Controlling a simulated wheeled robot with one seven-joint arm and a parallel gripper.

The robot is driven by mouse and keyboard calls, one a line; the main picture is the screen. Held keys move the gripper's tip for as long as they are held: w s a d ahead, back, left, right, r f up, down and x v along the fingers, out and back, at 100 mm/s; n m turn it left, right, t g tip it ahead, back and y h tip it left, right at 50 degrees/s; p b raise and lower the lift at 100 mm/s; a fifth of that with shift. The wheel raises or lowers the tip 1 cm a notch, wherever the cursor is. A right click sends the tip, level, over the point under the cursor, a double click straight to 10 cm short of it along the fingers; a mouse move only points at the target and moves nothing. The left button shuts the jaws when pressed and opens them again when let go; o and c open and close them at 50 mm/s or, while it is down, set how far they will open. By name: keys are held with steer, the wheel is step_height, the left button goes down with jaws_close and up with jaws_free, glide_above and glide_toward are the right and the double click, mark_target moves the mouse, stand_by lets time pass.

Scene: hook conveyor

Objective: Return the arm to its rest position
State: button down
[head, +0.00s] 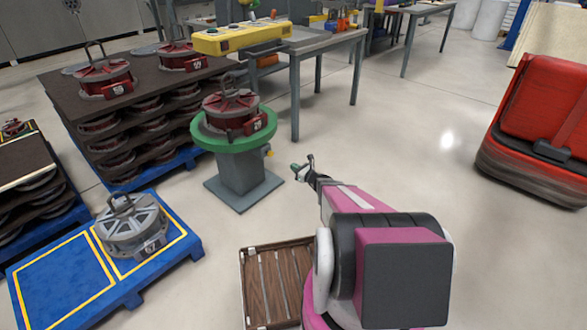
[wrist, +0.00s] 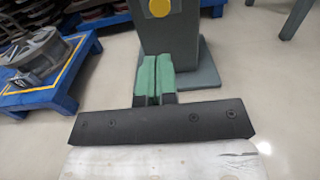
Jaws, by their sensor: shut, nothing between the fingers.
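My gripper (head: 303,168) is at the end of my pink and black arm, which reaches forward over open floor in the head view. In the wrist view its two green fingers (wrist: 153,78) lie side by side, shut and empty. The gripper is apart from the grey pedestal (head: 240,178) with a green round top (head: 207,135), which stands just left of it. A red reel (head: 232,112) with a handle sits on that top. In the wrist view the pedestal (wrist: 170,35) stands straight beyond the fingers.
A blue pallet (head: 60,285) with a grey reel (head: 130,228) lies at left. Stacked red reels (head: 105,85) stand behind. A wooden crate (head: 275,285) is beside my base. A table (head: 310,45) with a yellow control box (head: 240,38) is behind. Floor at right is clear up to a red vehicle (head: 540,125).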

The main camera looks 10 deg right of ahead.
steer(key=s+a+r+n+g, duration=0.4)
steer(key=s+a+n+g, duration=0.2)
steer(key=s+n, duration=0.25)
steer(key=s+a+r+n+g, duration=0.5)
steer(key=s+a+n, duration=0.15)
steer(key=n, duration=0.25)
steer(key=s+d+r+n+g+h, duration=0.1)
steer(key=s+d+r+n+h, duration=0.2)
steer(key=s, duration=0.4)
steer(key=s+d+r+n+g+h, duration=0.2)
steer(key=s+d+r+n+h, duration=0.1)
steer(key=s+r+n+h, duration=0.2)
steer(key=s+n+h, duration=0.2)
steer(key=s+n, duration=0.1)
steer(key=shift+s+d+g+h, duration=0.25)
steer(key=shift+d+g+h, duration=0.05)
steer(key=shift+d, duration=0.1)
